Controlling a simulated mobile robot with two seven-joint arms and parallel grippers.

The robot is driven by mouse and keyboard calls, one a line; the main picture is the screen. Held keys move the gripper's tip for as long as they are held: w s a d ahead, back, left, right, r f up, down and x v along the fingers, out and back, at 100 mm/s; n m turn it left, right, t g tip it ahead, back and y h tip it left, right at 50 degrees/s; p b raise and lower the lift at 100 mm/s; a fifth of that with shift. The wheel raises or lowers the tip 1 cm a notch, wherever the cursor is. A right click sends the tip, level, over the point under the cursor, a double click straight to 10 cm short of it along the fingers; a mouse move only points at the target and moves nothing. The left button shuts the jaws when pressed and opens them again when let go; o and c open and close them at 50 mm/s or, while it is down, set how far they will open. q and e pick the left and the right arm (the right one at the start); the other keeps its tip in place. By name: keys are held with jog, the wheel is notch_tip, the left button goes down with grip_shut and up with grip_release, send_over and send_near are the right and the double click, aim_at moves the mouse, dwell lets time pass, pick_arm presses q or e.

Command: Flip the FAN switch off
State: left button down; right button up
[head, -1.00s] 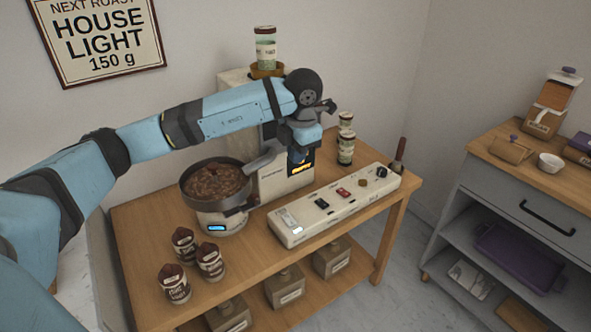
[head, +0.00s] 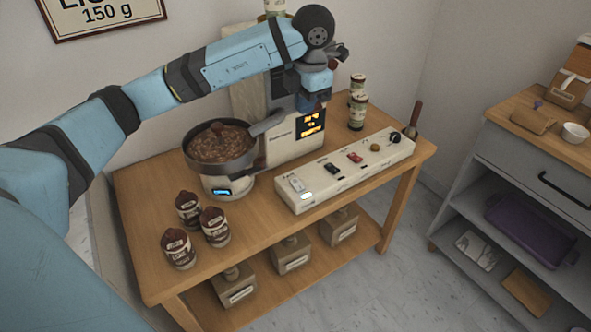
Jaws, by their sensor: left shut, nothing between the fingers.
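The long white switch panel (head: 318,189) lies along the front right of the cart top. It carries a pale rocker (head: 297,184) beside a lit white patch, a black switch (head: 332,168), a red switch (head: 355,157), a brass knob (head: 375,147) and a black dial (head: 394,138). The small labels are too blurred to read, so I cannot tell which is FAN. My left gripper (head: 312,103) points down in front of the machine with the orange display (head: 312,125), above and behind the panel, apart from the switches. It is shut and empty. My right gripper is not in view.
A pan of brown beans (head: 218,146) stands on a base left of the panel. Several dark-capped jars (head: 215,227) stand at the front left. Two stacked jars (head: 357,113) and a wooden-handled brush (head: 414,118) stand behind the panel. Space in front of the panel is clear.

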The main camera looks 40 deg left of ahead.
aim_at(300, 184)
pick_arm(q)
jog(key=f, duration=0.7)
jog(key=a+f+b, duration=0.1)
jog(key=f, duration=0.7)
jog(key=a+f+b, duration=0.1)
jog(key=f, duration=0.7)
jog(key=shift+w+a+f, duration=0.15)
jog(key=shift+w+f, duration=0.05)
jog(key=shift+w, duration=0.2)
jog(key=shift+a+f+b, duration=0.1)
jog(key=shift+f+b, duration=0.25)
jog(key=shift+b, duration=0.1)
jog(key=shift+r, duration=0.15)
jog(key=shift+s+d+r+p, duration=0.15)
jog(key=shift+d+p, duration=0.1)
jog(key=shift+d, duration=0.15)
jog(key=shift+s+d+f+p, duration=0.1)
jog(key=shift+s+d+p, duration=0.1)
jog(key=shift+d, duration=0.2)
jog(key=shift+w, duration=0.1)
